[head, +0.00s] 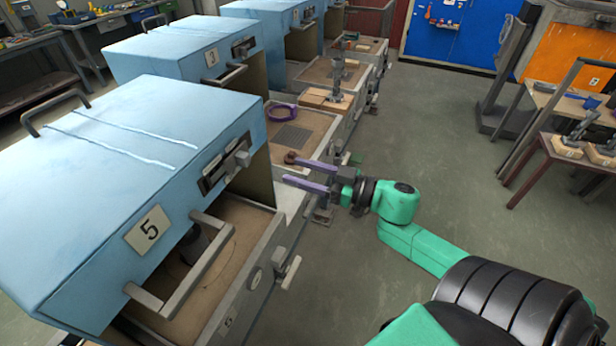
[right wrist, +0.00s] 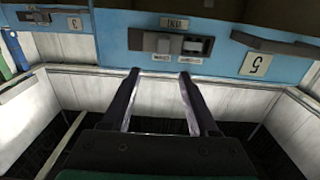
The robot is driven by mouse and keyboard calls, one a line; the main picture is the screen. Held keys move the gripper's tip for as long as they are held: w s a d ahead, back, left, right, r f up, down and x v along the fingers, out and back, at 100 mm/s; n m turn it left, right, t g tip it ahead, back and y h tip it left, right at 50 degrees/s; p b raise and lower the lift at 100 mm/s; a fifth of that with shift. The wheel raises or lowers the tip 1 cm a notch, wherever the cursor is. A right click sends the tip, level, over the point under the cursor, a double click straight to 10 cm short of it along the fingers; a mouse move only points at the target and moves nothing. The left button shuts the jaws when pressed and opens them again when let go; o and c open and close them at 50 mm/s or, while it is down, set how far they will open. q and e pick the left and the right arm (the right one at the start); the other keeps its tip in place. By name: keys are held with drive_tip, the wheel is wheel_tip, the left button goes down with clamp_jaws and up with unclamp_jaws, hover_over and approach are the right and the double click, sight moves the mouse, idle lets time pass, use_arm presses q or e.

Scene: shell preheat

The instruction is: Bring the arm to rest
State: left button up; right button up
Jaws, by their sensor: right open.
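My right gripper (head: 300,175) is on the green arm that comes in from the lower right in the head view. Its two long fingers are apart and nothing shows between them. It points left, beside the front of the blue cabinet number 5 (head: 50,205). In the right wrist view the open fingers (right wrist: 160,85) point toward a blue panel (right wrist: 215,55) with a number 5 plate. My left gripper is in neither view.
Blue cabinets with open fronts stand in a row, one marked 3 (head: 190,50). A purple ring (head: 281,112) lies on a bench surface. A wooden table (head: 575,150) with tools stands at the right. The grey floor (head: 440,130) between is clear.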

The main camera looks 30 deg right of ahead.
drive_tip(key=shift+v, duration=0.85)
drive_tip(key=shift+d, duration=0.1)
drive_tip(key=d+f+m+h, duration=0.35)
drive_tip(key=d+f, duration=0.25)
drive_tip(key=f, duration=0.3)
drive_tip(key=d+f+m+h, duration=0.2)
drive_tip(key=d+f+h, duration=0.3)
drive_tip(key=f, duration=0.4)
drive_tip(key=s+d+f+g+h, duration=0.1)
drive_tip(key=s+d+f+g, duration=0.15)
drive_tip(key=f, duration=0.45)
drive_tip(key=s+d+f+g+h, duration=0.1)
drive_tip(key=s+f, duration=0.2)
drive_tip(key=f, duration=0.4)
drive_tip(key=s+a+f+m+g, duration=0.1)
drive_tip(key=s+a+f+g, duration=0.25)
drive_tip(key=s+f, duration=0.75)
drive_tip(key=s+a+f+n+g, duration=0.1)
drive_tip(key=s+a+f+g, duration=0.2)
drive_tip(key=s+a+f, duration=0.2)
drive_tip(key=s+a+f+n+g, duration=0.1)
drive_tip(key=s+a+f+g, duration=0.3)
drive_tip(key=s+f, duration=0.5)
drive_tip(key=shift+s+a+f+y+b, duration=0.2)
drive_tip(key=shift+s+a+y+b, duration=0.2)
drive_tip(key=shift+s+a, duration=0.7)
